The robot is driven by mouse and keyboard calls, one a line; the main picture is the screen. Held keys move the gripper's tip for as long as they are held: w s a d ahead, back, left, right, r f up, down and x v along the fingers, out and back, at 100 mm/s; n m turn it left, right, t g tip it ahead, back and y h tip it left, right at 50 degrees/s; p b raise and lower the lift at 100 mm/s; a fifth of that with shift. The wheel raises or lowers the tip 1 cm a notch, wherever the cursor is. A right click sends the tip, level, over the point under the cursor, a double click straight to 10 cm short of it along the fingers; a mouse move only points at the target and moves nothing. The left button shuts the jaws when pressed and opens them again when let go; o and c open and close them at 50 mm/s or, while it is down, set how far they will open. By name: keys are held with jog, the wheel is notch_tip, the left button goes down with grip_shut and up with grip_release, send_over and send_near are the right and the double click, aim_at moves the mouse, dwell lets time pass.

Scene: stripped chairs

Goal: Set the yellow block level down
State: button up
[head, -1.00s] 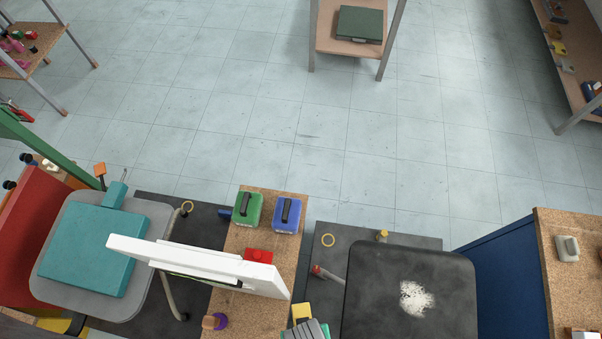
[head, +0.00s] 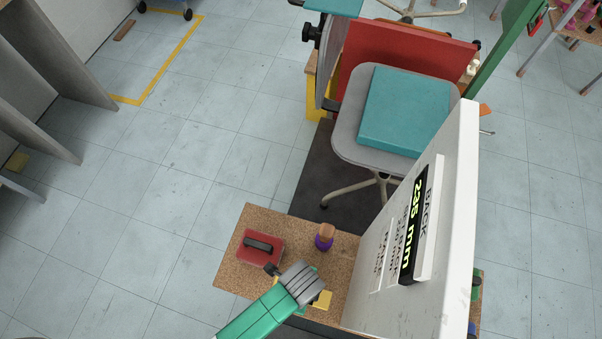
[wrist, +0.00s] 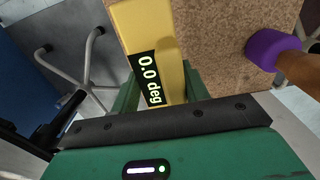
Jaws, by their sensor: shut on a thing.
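The yellow block (wrist: 150,32) is a long bar with a black display reading 0.0 deg. In the wrist view it lies between the green fingers of my gripper (wrist: 160,88), which is shut on it. In the head view a yellow end of the block (head: 322,299) shows beside my grey wrist, over the cork bench top (head: 232,270); my arm hides the rest. I cannot tell whether the block touches the bench top.
A red block with a black handle (head: 261,248) and a purple-based knob (head: 324,237) stand on the bench. A tall white panel (head: 440,200) rises close on the right. A grey chair with a teal cushion (head: 405,110) stands behind. Open floor lies to the left.

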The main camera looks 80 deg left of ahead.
notch_tip(320, 180, down, 5)
jog(key=shift+r+b, duration=0.1)
jog(key=shift+b, duration=0.95)
jog(key=shift+r, duration=0.1)
jog(key=o, duration=1.1)
notch_tip(320, 180, up, 12)
jog(key=p, duration=0.6)
